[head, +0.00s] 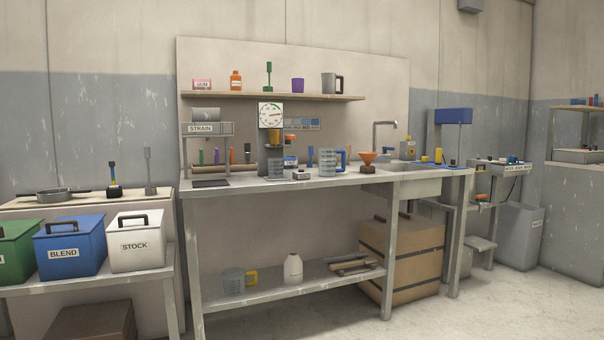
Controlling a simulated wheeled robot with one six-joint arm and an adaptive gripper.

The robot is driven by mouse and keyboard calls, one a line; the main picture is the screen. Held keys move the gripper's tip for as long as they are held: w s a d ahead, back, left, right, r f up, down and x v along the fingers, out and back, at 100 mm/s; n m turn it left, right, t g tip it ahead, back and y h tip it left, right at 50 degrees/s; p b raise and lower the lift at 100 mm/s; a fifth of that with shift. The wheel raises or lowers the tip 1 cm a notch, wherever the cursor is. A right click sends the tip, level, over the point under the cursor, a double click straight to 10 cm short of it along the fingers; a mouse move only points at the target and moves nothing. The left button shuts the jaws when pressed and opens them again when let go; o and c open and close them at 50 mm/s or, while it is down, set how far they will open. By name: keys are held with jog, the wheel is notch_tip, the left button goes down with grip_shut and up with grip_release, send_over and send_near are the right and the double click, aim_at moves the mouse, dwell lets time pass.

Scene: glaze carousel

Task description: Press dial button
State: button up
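A dial (270,114) with a white square face, a coloured scale and a needle stands above the back of the workbench (330,182). A dark post or body below it is partly hidden by a clear measuring jug (276,163). A small grey box with a dark top (301,175) sits near the bench's front edge, right of that jug. I cannot tell from here whether this box is the dial button. My gripper and arm are not in view.
A STRAIN stand (203,129) is at the left. Lidded bins, including STOCK (136,242), stand on a lower table. The floor (470,310) at front right is clear.

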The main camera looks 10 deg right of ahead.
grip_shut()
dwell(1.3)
